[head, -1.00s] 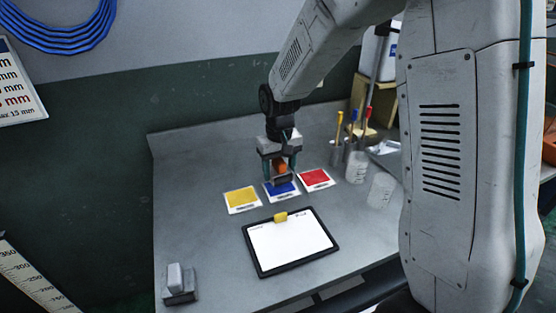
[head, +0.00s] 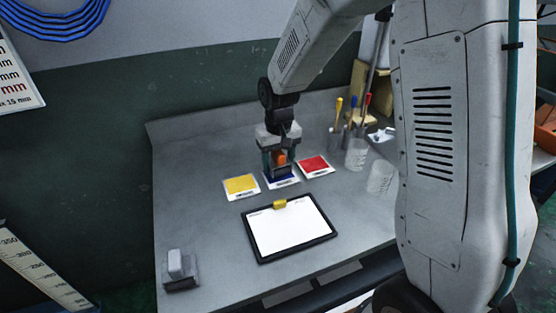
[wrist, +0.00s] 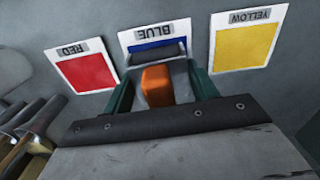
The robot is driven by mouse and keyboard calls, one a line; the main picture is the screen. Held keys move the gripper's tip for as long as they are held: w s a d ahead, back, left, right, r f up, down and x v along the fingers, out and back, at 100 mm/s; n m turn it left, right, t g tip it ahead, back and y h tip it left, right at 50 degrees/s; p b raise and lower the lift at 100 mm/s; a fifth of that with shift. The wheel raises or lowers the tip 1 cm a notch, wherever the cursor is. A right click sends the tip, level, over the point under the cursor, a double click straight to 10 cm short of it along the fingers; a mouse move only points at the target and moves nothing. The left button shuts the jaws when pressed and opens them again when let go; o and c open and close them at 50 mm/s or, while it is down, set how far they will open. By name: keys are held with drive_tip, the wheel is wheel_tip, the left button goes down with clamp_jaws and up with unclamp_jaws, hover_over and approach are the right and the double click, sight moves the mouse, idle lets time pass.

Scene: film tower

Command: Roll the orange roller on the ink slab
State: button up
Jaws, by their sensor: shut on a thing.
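My gripper (head: 280,163) is shut on the orange roller (head: 281,157), whose orange handle also shows between the jaws in the wrist view (wrist: 157,86). The roller's dark head is at the blue ink slab (head: 282,183), a white-bordered card labelled BLUE in the wrist view (wrist: 158,46). The head covers part of the blue area; I cannot tell whether it touches. The yellow slab (head: 240,184) lies to the left and the red slab (head: 315,164) to the right in the head view. All lie flat on the grey bench.
A black clipboard (head: 250,240) with white paper and a yellow clip lies in front of the slabs. A small grey block on a base (head: 178,270) stands at front left. Clear beakers (head: 380,178) and a pot of brushes (head: 337,138) stand at the right.

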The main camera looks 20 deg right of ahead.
sight(278, 152)
drive_tip(key=shift+f, duration=0.6)
idle(1.1)
drive_tip(key=shift+r, duration=0.1)
drive_tip(key=shift+r, duration=3.45)
drive_tip(key=shift+a, duration=0.1)
